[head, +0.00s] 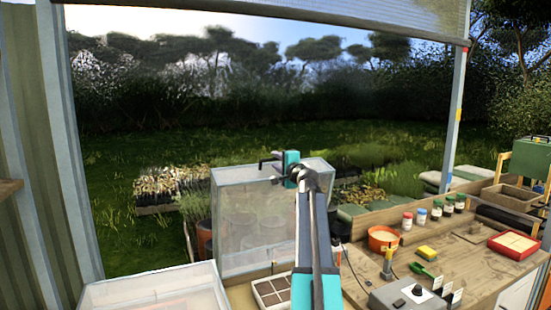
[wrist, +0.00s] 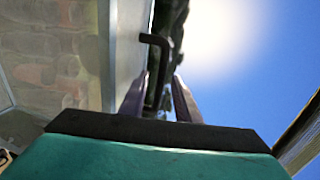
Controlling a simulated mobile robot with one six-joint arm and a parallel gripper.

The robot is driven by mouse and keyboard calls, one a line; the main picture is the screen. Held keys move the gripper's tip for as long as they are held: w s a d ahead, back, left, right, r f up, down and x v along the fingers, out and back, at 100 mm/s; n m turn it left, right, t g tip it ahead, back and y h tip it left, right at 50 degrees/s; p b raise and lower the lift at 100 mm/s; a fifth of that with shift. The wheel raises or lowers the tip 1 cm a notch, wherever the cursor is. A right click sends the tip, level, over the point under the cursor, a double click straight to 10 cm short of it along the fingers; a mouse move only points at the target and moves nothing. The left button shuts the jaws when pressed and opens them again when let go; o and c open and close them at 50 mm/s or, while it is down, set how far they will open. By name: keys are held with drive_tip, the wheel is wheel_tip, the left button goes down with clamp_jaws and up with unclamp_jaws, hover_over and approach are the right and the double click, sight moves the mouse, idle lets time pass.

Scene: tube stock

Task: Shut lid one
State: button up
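A large translucent panel, seemingly a raised lid (head: 250,225), stands upright left of my arm in the head view. I cannot read a label marking it as lid one. A black bent handle (head: 264,164) is near its top edge. My gripper (head: 279,168), with a teal body, is at that edge beside the handle. In the wrist view my gripper (wrist: 159,98) has its two fingers apart, with the bent handle (wrist: 155,41) showing between and beyond them. I cannot tell whether the fingers touch it. The translucent panel (wrist: 125,50) fills the left there.
A second translucent box (head: 150,292) is at the lower left. A partitioned tray (head: 272,291) lies below the panel.

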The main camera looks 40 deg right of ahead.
drive_tip(key=shift+p+x, duration=0.3)
drive_tip(key=shift+x, duration=0.85)
drive_tip(key=shift+c, duration=0.4)
clamp_jaws()
